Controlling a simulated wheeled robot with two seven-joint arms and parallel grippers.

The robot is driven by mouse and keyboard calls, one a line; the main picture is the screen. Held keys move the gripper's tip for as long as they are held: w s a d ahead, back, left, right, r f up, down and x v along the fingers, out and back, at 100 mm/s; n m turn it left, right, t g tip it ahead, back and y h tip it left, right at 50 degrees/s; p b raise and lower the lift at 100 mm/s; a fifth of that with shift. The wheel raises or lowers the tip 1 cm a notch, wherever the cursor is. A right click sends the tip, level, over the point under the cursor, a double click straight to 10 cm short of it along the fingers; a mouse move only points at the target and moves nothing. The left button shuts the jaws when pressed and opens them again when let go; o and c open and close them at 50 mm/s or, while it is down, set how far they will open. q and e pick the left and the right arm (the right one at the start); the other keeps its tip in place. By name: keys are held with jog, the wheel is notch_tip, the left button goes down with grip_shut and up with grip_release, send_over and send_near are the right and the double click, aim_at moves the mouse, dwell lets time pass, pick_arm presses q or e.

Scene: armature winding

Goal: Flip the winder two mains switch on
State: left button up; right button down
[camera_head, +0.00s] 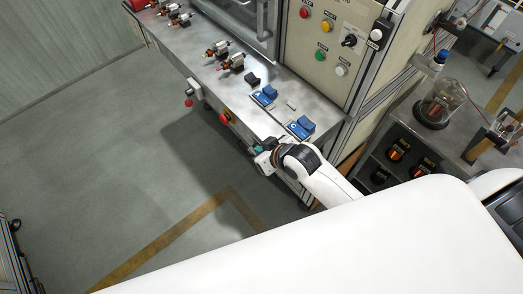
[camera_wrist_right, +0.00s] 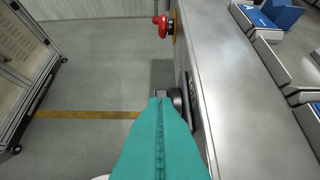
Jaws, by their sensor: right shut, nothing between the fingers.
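My right gripper (camera_head: 260,152) is at the front edge of the metal bench, near its right end. In the right wrist view its teal fingers (camera_wrist_right: 160,110) are shut together with nothing between them. Just beyond the fingertips, a small dark block (camera_wrist_right: 178,97) sits on the bench's front face, partly hidden by the fingers. It may be the mains switch; I cannot read a label or tell its position. I cannot tell whether the fingertips touch it. My left gripper is not in view.
Blue fixtures (camera_head: 299,127) stand on the bench top (camera_head: 190,53). A control panel (camera_head: 318,45) rises behind. The floor in front (camera_head: 110,160) is clear.

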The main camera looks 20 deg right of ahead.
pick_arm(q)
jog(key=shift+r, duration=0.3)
pick_arm(e)
jog(key=shift+f, duration=0.95)
jog(key=shift+s+d+f, duration=0.1)
jog(key=shift+s+f, duration=0.1)
jog(key=shift+s, duration=0.05)
jog(key=shift+r, duration=0.8)
jog(key=shift+w+r, duration=0.1)
